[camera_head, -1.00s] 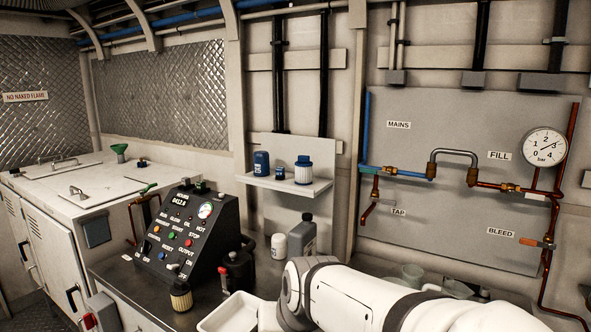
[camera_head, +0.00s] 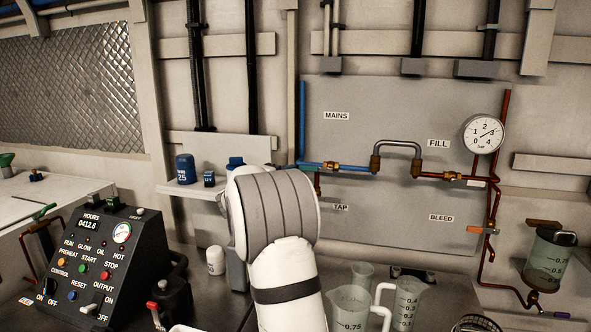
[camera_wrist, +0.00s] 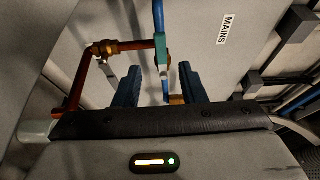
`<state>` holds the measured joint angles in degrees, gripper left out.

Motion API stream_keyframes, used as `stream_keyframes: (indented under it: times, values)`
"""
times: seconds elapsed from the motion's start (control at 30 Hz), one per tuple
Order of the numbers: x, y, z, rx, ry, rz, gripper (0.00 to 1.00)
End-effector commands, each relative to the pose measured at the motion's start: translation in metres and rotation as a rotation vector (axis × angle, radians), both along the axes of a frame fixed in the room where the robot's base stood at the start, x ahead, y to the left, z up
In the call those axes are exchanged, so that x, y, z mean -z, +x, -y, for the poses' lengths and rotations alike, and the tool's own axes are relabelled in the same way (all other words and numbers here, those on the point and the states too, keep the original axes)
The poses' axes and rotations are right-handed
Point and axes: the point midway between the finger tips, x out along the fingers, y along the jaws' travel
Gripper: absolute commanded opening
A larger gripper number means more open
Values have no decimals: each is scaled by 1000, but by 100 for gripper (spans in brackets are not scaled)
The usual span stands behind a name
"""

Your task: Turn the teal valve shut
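The teal valve (camera_wrist: 161,50) shows in the wrist view on the blue pipe (camera_wrist: 158,14), where a copper branch leads left to a brass elbow (camera_wrist: 105,48). In the head view only a sliver of the teal valve (camera_head: 317,182) shows beside my arm, between the MAINS and TAP labels. My gripper (camera_wrist: 161,68) is open, its two dark blue fingers on either side of the pipe line. The valve lies between and just beyond the fingertips in the picture; I cannot tell whether they touch it. My gripper is hidden behind my arm in the head view.
A grey bent hose (camera_head: 400,145), a pressure gauge (camera_head: 484,134) and copper pipes are on the panel (camera_head: 370,100). Measuring jugs (camera_head: 405,302) stand on the bench right of my arm. A black control box (camera_head: 95,255) and a shelf (camera_head: 185,190) are left.

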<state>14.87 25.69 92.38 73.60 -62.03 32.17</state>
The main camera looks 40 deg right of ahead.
Motion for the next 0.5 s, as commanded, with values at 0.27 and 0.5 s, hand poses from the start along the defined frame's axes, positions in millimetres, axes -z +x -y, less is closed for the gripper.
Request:
stream_keyframes:
  times: [0.27,0.5]
  values:
    - [-2,13,39,0,-1,1,37]
    - [-1,23,62,-6,0,1,37]
